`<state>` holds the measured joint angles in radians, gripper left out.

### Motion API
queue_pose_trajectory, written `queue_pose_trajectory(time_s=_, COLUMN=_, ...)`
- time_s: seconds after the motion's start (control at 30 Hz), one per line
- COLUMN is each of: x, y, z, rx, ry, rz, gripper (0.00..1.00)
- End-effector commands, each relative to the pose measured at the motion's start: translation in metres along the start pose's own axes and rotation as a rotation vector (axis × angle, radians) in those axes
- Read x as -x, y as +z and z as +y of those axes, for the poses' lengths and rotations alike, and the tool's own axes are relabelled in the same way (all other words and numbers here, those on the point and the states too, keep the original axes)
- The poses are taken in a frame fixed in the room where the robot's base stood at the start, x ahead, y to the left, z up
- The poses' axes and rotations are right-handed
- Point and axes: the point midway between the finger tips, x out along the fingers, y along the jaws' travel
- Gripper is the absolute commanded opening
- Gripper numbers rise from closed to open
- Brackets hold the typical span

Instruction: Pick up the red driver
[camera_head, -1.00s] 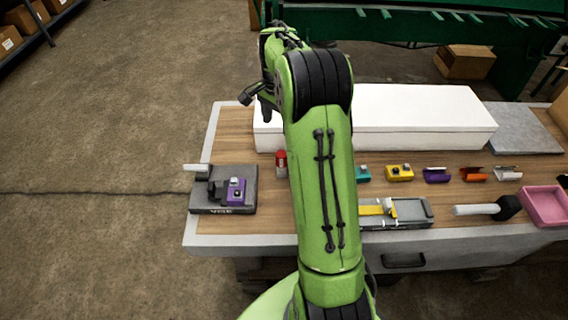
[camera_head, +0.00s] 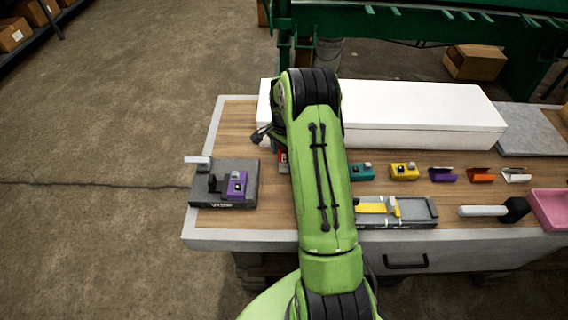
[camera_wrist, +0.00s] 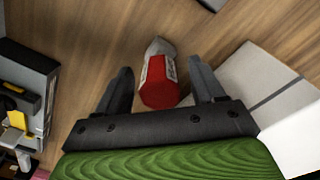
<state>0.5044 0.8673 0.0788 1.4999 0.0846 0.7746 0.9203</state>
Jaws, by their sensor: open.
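The red driver (camera_wrist: 160,85) shows in the wrist view as a red body with a pale grey end, over the wooden bench top. My gripper (camera_wrist: 159,70) is open. Its two dark fingers appear on either side of the driver, with a visible gap at each side, and nothing is held. I cannot tell how far the fingertips are above the bench. In the head view only a sliver of the red driver (camera_head: 283,156) shows beside my arm, which hides the rest of it and my gripper.
A long white box (camera_head: 420,115) lies along the bench's back. A purple block (camera_head: 237,184) sits on a dark vise (camera_head: 225,200) at left. Teal (camera_head: 361,172) and yellow (camera_head: 403,171) blocks, small holders, a mallet (camera_head: 490,210) and a pink tray (camera_head: 552,208) are to the right.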

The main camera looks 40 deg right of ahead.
Motion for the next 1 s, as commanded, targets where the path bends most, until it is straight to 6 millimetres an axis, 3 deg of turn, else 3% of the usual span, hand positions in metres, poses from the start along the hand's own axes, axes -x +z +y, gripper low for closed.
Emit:
queue_pose_trajectory(time_s=0.2, x=-0.0015, y=0.0002, z=-0.0002, rx=0.001, ry=-0.001, rz=0.000, gripper=0.68)
queue_pose_trajectory(time_s=0.63, x=-0.0011, y=0.0003, z=-0.0003, rx=0.001, ry=-0.001, rz=0.000, gripper=0.02)
queue_pose_trajectory(time_s=1.0, x=0.0052, y=-0.0001, z=-0.0010, rx=0.001, ry=-0.003, rz=0.002, gripper=0.00)
